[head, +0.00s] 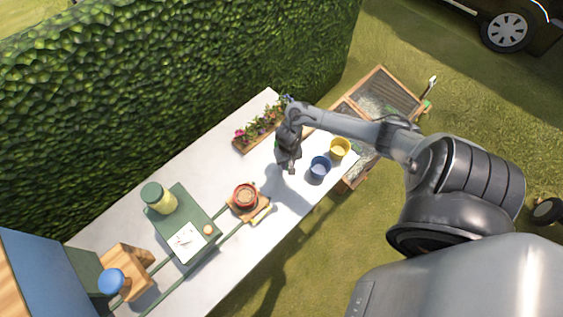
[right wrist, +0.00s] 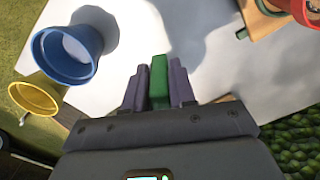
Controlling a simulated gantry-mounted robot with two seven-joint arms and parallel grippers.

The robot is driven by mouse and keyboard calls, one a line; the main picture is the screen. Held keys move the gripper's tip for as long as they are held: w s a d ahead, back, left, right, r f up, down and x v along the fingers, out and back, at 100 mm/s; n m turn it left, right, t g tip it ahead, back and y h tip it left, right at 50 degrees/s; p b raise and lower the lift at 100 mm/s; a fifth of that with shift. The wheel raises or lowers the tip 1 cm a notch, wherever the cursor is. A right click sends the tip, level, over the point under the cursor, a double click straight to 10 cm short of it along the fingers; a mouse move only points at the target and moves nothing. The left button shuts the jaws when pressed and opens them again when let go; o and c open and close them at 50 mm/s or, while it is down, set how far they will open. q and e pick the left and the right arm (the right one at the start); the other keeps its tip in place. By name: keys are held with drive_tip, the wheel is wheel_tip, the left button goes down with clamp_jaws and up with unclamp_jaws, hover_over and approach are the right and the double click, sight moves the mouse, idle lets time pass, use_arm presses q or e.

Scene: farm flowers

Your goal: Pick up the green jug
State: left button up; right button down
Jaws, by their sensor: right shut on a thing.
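My right gripper (head: 290,168) is over the white table, left of the blue pot. In the right wrist view its fingers (right wrist: 158,85) are shut on a narrow, dark green piece (right wrist: 158,75). Only this piece shows, so I cannot tell whether it is part of a jug. In the head view the gripper hides it. A light green canister with a darker green top (head: 160,200) stands on a green mat at the left, well apart from the gripper. My left gripper is not in view.
A blue pot (head: 319,168) and a yellow pot (head: 340,148) stand right of the gripper. A red pot (head: 244,195) sits on a wooden board at lower left. A flower planter (head: 258,133) lies along the back by the hedge. The white table (head: 195,160) has bare room between.

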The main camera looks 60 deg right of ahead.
drive_tip(key=s+d+r+p, duration=0.1)
drive_tip(key=s+r, duration=0.4)
drive_tip(key=s, duration=0.3)
idle(0.4)
drive_tip(key=shift+s+d+r+p, duration=0.1)
drive_tip(key=shift+s+p, duration=0.1)
drive_tip(key=shift+p, duration=0.1)
idle(0.7)
drive_tip(key=shift+w, duration=0.1)
